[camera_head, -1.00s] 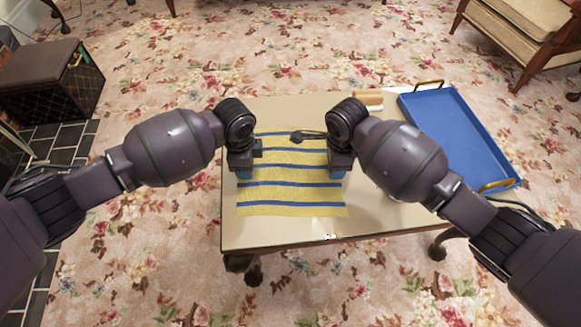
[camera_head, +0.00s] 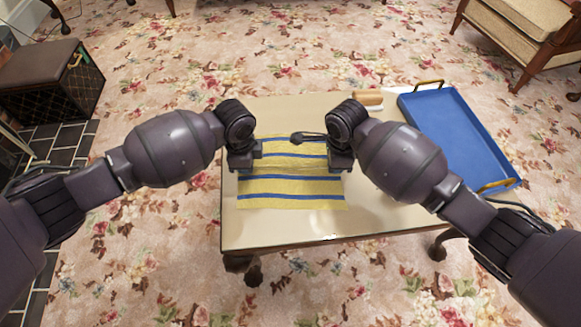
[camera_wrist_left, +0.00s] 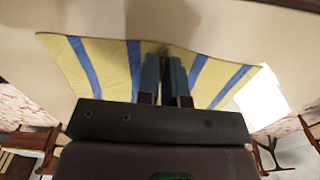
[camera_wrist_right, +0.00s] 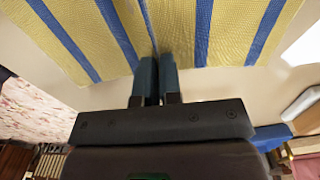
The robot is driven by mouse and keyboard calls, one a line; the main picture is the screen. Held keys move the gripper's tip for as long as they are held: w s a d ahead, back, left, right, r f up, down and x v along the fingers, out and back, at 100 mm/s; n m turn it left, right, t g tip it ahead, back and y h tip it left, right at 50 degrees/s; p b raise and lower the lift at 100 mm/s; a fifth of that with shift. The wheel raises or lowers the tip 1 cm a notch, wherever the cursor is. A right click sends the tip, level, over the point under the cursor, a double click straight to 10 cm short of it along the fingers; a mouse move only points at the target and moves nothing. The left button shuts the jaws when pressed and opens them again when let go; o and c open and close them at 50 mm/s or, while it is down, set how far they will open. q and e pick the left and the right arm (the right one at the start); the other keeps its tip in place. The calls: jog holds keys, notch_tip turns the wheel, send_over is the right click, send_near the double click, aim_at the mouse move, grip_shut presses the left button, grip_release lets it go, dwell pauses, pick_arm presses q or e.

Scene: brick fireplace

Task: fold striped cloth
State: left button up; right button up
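The yellow cloth with blue stripes (camera_head: 290,187) lies on the pale table, with a raised crease running across it between my grippers. My left gripper (camera_head: 243,170) is at the cloth's left edge and my right gripper (camera_head: 340,170) at its right edge. In the left wrist view the fingers (camera_wrist_left: 166,75) are close together with cloth bunched between them. In the right wrist view the fingers (camera_wrist_right: 153,80) are also close together on a pinched fold of cloth. The grippers partly hide the cloth's side edges.
A blue tray (camera_head: 450,135) with brass handles stands at the right and overhangs the edge. A tan object (camera_head: 368,97) lies near the back edge. A small dark object (camera_head: 305,137) shows over the cloth's far part; I cannot tell what it is.

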pick_arm(q)
jog(key=shift+s+f, duration=0.15)
jog(key=shift+f, duration=0.05)
grip_shut()
pick_arm(e)
grip_shut()
